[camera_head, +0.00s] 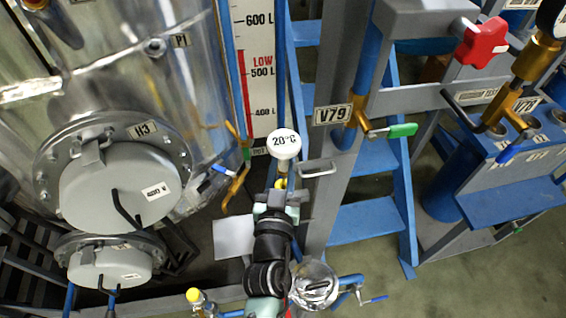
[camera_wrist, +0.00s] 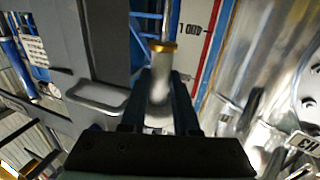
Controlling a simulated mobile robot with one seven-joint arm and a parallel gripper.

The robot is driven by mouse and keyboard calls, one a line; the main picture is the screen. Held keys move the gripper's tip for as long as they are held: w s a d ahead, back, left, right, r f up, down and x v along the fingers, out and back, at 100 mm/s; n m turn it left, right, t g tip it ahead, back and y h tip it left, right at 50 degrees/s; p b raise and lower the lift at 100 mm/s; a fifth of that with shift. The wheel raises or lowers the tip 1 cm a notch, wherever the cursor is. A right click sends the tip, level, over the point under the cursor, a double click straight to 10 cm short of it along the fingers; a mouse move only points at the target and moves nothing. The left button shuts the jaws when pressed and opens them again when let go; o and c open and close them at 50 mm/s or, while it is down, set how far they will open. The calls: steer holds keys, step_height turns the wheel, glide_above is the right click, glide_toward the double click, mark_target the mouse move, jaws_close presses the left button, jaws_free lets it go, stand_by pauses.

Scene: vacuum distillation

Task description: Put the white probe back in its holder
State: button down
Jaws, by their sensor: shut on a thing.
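The white probe (camera_head: 284,143) has a round white head marked 20°C and shows above my gripper (camera_head: 280,192) in the head view. My gripper is shut on it, below the head, near a yellow part. In the wrist view, a pale, blurred part of the probe (camera_wrist: 158,88) sits between the two dark fingers of my gripper (camera_wrist: 160,95), with a gold ring (camera_wrist: 162,47) and a thin shaft beyond. I cannot pick out its holder with certainty in either view.
A grey post with a handle (camera_head: 318,168) stands close to the right of my gripper. A steel tank (camera_head: 110,70) and a litre scale (camera_head: 258,80) are on the left and behind. Blue steps (camera_head: 370,222) and a blue unit with round openings (camera_head: 510,175) are on the right.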

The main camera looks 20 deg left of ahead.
mark_target(284, 177)
steer(key=shift+f+b, duration=3)
steer(key=c, duration=0.6)
jaws_free()
steer(key=shift+b+v, duration=1.1)
steer(key=shift+v, duration=5.35)
